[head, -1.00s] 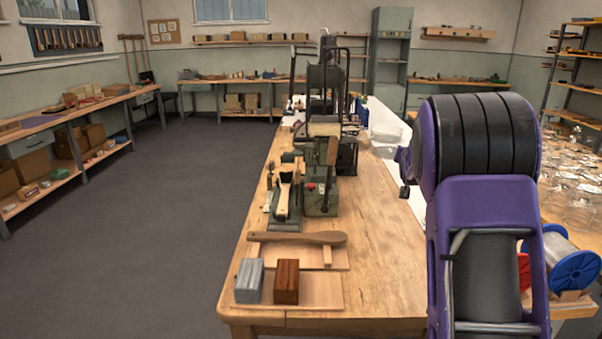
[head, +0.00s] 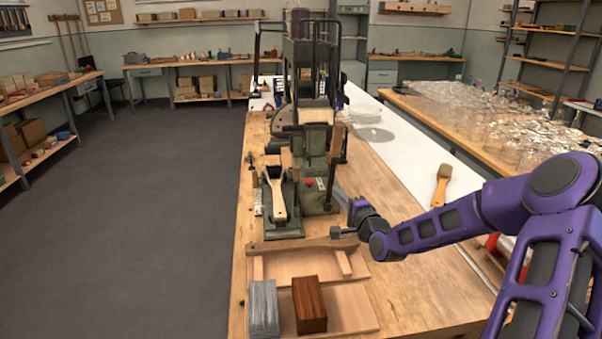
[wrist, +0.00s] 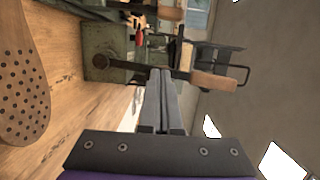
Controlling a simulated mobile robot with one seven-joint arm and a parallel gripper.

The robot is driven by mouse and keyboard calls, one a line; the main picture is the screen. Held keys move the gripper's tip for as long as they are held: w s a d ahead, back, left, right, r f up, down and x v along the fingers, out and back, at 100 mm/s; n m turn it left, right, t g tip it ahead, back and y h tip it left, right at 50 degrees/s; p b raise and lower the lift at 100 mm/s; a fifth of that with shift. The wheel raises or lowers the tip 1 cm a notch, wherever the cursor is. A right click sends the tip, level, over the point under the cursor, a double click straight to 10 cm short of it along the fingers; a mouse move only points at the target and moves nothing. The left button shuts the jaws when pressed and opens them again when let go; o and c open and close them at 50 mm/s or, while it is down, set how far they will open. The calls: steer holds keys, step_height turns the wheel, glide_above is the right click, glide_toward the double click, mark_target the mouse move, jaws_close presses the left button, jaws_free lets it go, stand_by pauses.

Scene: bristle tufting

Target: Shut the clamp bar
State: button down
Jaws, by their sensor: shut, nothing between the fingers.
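A green machine (head: 318,192) stands on the wooden bench. An upright lever with a wooden handle (head: 335,143) rises at its right side; this may be the clamp bar, but I cannot be sure. The wrist view shows the lever's wooden handle (wrist: 213,82) and dark bar beyond my fingertips, with its pivot to the left. A brush (head: 276,192) sits in a green fixture left of the machine. My gripper (head: 341,196) is shut and empty, just right of the machine; its fingers also show in the wrist view (wrist: 158,76). Contact with the lever cannot be told.
A wooden paddle with holes (wrist: 20,85) is close on the left in the wrist view. A grey block (head: 263,308) and brown block (head: 309,304) stand at the bench's front. Another brush (head: 442,186) lies on the white surface to the right. The bench right of the machine is mostly clear.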

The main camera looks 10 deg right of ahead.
mark_target(296, 187)
steer(key=shift+a+r, duration=0.2)
steer(key=shift+r, duration=0.25)
steer(key=w+a, duration=0.6)
steer(key=w, duration=0.3)
steer(key=shift+w+a+b, duration=0.25)
steer(key=shift+w+b, duration=0.1)
steer(key=shift+w, duration=0.05)
steer(key=shift+r, duration=0.15)
